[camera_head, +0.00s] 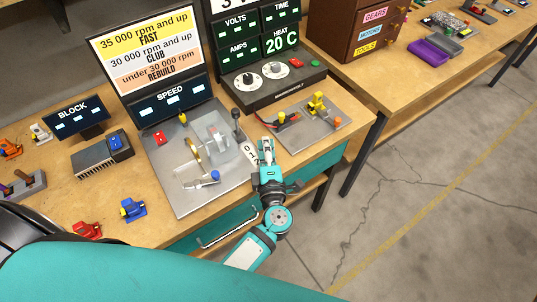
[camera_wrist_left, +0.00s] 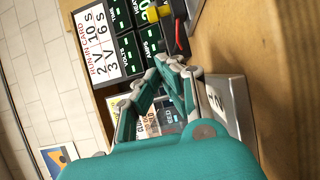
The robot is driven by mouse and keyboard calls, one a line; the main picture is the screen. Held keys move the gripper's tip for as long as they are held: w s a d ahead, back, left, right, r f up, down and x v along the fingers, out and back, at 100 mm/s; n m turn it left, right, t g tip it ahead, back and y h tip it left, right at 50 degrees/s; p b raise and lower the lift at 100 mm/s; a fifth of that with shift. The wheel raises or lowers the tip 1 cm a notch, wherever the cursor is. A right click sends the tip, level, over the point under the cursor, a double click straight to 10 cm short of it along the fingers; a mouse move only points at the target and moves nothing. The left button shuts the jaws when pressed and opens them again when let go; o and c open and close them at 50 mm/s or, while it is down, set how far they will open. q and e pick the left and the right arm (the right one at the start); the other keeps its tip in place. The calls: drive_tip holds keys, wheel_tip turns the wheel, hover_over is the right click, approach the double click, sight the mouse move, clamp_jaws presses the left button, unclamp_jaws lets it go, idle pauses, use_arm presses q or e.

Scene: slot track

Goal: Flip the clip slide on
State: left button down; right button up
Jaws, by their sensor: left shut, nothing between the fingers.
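My left gripper (camera_head: 266,146) is shut and empty, over the right edge of the grey metal plate (camera_head: 185,205) on the bench. Its closed fingers also show in the left wrist view (camera_wrist_left: 176,68). A white label (camera_head: 250,153) with dark lettering lies just left of the fingers; its text is hard to read. A smaller grey plate (camera_head: 288,141) lies to the right, carrying a yellow fixture (camera_head: 317,103) and red and black clips (camera_head: 287,119). I cannot make out the clip slide for certain; the gripper may hide it. My right gripper is not in view.
A black lever (camera_head: 237,125) stands close left of the gripper. The black power unit (camera_head: 272,85) with dials stands behind. The speed display (camera_head: 172,97) is at the back left. Slot cars (camera_head: 133,209) lie front left. The bench's front edge is below the gripper.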

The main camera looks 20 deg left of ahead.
sight(273, 125)
use_arm(q)
drive_tip(key=x, duration=0.4)
drive_tip(key=w+b, duration=0.1)
drive_tip(key=w+d+b, duration=0.1)
drive_tip(key=w, duration=0.1)
drive_tip(key=shift+w+f, duration=0.15)
drive_tip(key=shift+w+d, duration=0.15)
drive_tip(key=shift+w, duration=0.2)
